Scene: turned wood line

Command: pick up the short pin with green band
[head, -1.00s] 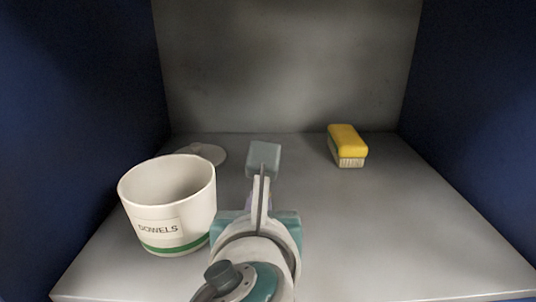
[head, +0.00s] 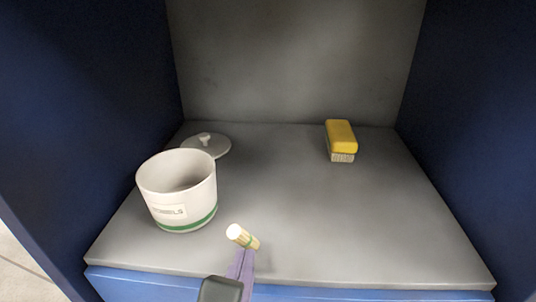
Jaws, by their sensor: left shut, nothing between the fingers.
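The short pin with the green band (head: 239,234) lies on the grey shelf near its front edge, right of the white pot. It is pale wood, with its round end toward the upper left and the green band at its lower right. My left gripper (head: 244,257) comes up from the bottom of the head view. Its purple fingers are shut with nothing between them, and their tips overlap the banded end of the pin in the picture. I cannot tell whether they touch it. My right gripper is not in view.
A white pot (head: 170,211) with a green stripe and a label stands at the left. A white lid (head: 216,144) with a knob lies behind it. A yellow brush (head: 341,137) stands at the back right. Blue walls flank the shelf; its middle and right are clear.

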